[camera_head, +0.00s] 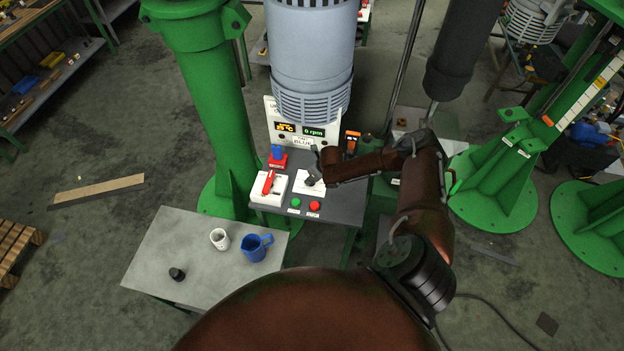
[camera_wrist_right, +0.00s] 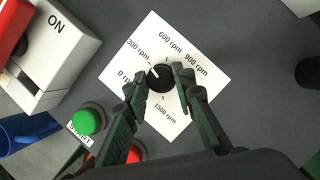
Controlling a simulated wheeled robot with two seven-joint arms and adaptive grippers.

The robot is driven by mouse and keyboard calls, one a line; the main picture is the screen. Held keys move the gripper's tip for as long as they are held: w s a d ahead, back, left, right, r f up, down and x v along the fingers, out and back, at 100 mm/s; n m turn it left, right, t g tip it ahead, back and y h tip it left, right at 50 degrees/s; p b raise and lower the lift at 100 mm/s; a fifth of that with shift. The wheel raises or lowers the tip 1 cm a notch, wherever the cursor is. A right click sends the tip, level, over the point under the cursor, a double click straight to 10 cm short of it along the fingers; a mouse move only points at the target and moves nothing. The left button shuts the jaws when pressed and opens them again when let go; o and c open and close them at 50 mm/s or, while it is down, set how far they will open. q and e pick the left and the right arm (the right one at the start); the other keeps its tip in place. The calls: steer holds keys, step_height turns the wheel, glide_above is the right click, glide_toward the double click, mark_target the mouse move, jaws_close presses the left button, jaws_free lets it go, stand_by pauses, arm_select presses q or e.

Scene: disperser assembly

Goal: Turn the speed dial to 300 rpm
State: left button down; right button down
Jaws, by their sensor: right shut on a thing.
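The speed dial is a round black knob (camera_wrist_right: 160,77) on a white square plate (camera_wrist_right: 205,58) with printed labels from 0 rpm to 1500 rpm. Its white mark points to the upper left, toward the side with the 0 rpm and 300 rpm labels; the exact setting is hard to tell. My right gripper (camera_wrist_right: 161,81) is shut on the knob, with one finger on each side. In the head view my right gripper (camera_head: 314,172) reaches over the dial plate (camera_head: 302,187) from the right. The display (camera_head: 314,132) seems to read 6 rpm. My left gripper is not in view.
A green button (camera_wrist_right: 87,121) and a red button (camera_head: 315,206) sit in front of the dial. A white ON switch box (camera_wrist_right: 57,47) with a red lever stands left of it. A blue jug (camera_head: 254,248) and white cup (camera_head: 220,239) stand on the grey side table (camera_head: 165,240).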

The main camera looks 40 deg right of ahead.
steer(key=shift+n, duration=0.3)
stand_by(0.4)
steer(key=c, duration=1.7)
jaws_free()
steer(key=shift+o, duration=0.2)
steer(key=shift+d+r, duration=0.1)
steer(key=shift+r, duration=0.1)
steer(key=v, duration=1.1)
steer(key=shift+r, duration=0.3)
steer(key=shift+s, duration=0.1)
